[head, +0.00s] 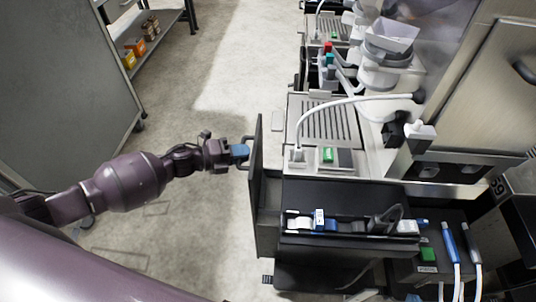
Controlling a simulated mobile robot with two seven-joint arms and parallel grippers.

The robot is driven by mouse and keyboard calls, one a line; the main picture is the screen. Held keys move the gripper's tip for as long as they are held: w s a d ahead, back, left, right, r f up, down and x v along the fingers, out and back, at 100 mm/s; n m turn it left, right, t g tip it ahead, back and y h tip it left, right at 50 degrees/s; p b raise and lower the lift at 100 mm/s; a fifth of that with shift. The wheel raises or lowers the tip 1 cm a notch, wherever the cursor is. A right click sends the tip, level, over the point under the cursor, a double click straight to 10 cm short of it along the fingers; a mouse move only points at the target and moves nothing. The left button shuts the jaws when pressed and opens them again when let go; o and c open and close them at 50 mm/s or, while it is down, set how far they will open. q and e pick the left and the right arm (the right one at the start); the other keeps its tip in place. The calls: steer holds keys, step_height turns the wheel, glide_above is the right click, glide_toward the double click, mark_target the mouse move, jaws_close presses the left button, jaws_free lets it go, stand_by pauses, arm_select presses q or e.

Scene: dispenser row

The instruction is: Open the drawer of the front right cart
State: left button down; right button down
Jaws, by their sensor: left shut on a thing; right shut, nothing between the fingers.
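The cart (340,247) is a dark unit on the right side of the head view, with a tray of small items on top. Its drawer front (256,175) is a dark upright panel that stands out to the left of the cart body. A gap with the dark drawer box (269,205) shows between panel and body, so the drawer is partly open. My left gripper (240,152), with blue fingertips, is shut on the drawer handle (249,139) on the panel's left face. The drawer's inside is mostly hidden. My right gripper is not in view.
A ridged dispenser tray (326,122) with a white hose sits behind the cart, with more machines beyond. A grey cabinet (60,80) and a shelf with small boxes (136,46) stand at the left. The floor (215,85) between is clear.

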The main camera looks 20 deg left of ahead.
arm_select(q)
steer(key=s+a+b, duration=0.1)
steer(key=a, duration=0.7)
steer(key=s+a+b, duration=0.1)
steer(key=s+a, duration=0.1)
steer(key=a, duration=0.7)
steer(key=shift+s+a, duration=0.25)
steer(key=shift+a, duration=0.05)
steer(key=c, duration=1.4)
jaws_free()
steer(key=shift+s, duration=0.1)
steer(key=v, duration=1)
steer(key=shift+s+a, duration=0.2)
steer(key=shift+a, duration=0.1)
steer(key=shift+a+r, duration=0.1)
